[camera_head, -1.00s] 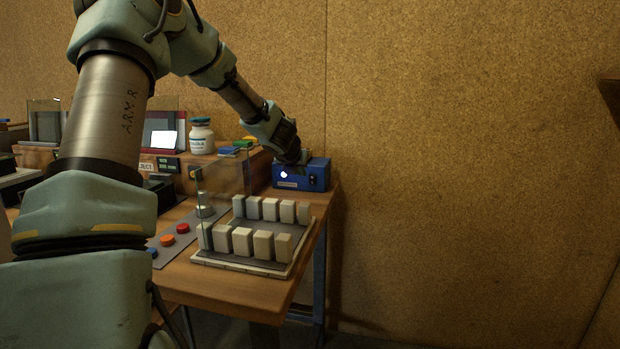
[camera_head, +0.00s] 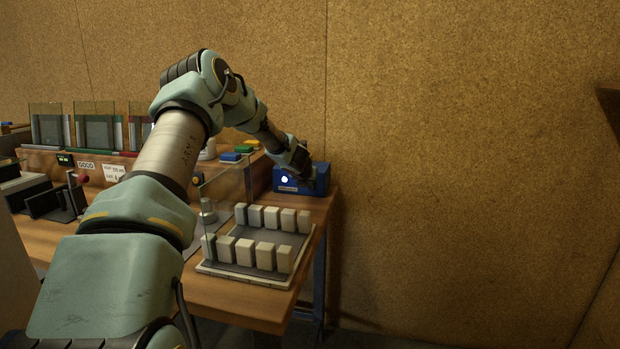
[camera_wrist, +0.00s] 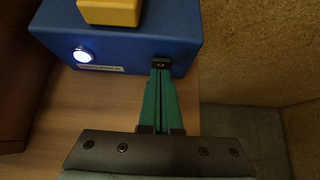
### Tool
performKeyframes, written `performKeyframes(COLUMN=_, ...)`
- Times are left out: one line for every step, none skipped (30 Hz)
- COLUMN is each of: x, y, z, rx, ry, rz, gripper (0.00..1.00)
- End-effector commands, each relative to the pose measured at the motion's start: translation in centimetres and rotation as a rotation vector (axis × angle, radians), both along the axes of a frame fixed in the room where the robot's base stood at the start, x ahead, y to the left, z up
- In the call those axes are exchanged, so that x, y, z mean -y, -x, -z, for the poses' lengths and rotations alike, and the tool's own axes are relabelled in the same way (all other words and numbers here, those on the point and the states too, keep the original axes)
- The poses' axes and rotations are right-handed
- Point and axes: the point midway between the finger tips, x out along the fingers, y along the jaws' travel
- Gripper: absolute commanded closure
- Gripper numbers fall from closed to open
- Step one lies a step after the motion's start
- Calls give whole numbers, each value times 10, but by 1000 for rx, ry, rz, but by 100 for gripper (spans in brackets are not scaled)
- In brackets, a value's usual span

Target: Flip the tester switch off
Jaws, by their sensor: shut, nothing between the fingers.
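The tester is a blue box (camera_head: 289,184) at the back right corner of the table in the head view. A round white light (camera_head: 284,180) glows on its front. In the wrist view the blue box (camera_wrist: 120,45) fills the top, with the lit light (camera_wrist: 83,55) at its left and a yellow part (camera_wrist: 110,10) on top. A small black switch (camera_wrist: 161,63) is on its front right. My gripper (camera_wrist: 160,72) is shut and empty, its green fingertips at the switch, seemingly touching it. The fingertips hide the lower part of the switch. In the head view my gripper (camera_head: 311,184) is in front of the box's right side.
A tray (camera_head: 245,275) of several pale blocks stands at the table's front right, with a clear glass pane (camera_head: 226,190) upright beside it. Blue, green and yellow pieces (camera_head: 240,149) lie on the raised shelf. A cork-like wall (camera_head: 450,150) rises behind the table.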

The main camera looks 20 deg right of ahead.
Motion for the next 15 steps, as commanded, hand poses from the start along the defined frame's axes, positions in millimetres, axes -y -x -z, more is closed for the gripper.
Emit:
performKeyframes(x=1, y=-1, z=-1, rx=0, ry=0, rz=0, gripper=100)
performKeyframes(x=1, y=-1, z=-1, rx=0, ry=1, rz=1, gripper=100)
performKeyframes(x=2, y=-2, z=0, rx=0, ry=1, rz=1, gripper=100)
performKeyframes(x=2, y=-2, z=0, rx=0, ry=1, rz=1, gripper=100)
performKeyframes(x=2, y=-2, z=0, rx=0, ry=1, rz=1, gripper=100)
performKeyframes(x=2, y=-2, z=0, rx=0, ry=1, rz=1, gripper=100)
performKeyframes(x=2, y=-2, z=0, rx=0, ry=1, rz=1, gripper=100)
performKeyframes(x=2, y=-2, z=0, rx=0, ry=1, rz=1, gripper=100)
performKeyframes(x=1, y=-2, z=0, rx=0, ry=1, rz=1, gripper=100)
performKeyframes(x=2, y=-2, z=0, rx=0, ry=1, rz=1, gripper=100)
performKeyframes(x=1, y=-2, z=0, rx=0, ry=1, rz=1, gripper=100)
performKeyframes(x=2, y=-2, z=-1, rx=0, ry=1, rz=1, gripper=100)
performKeyframes(x=2, y=-3, z=-2, rx=0, ry=1, rz=1, gripper=100)
performKeyframes(x=4, y=-5, z=-3, rx=0, ry=0, rz=1, gripper=100)
performKeyframes(x=5, y=-7, z=-5, rx=-1, ry=1, rz=2, gripper=100)
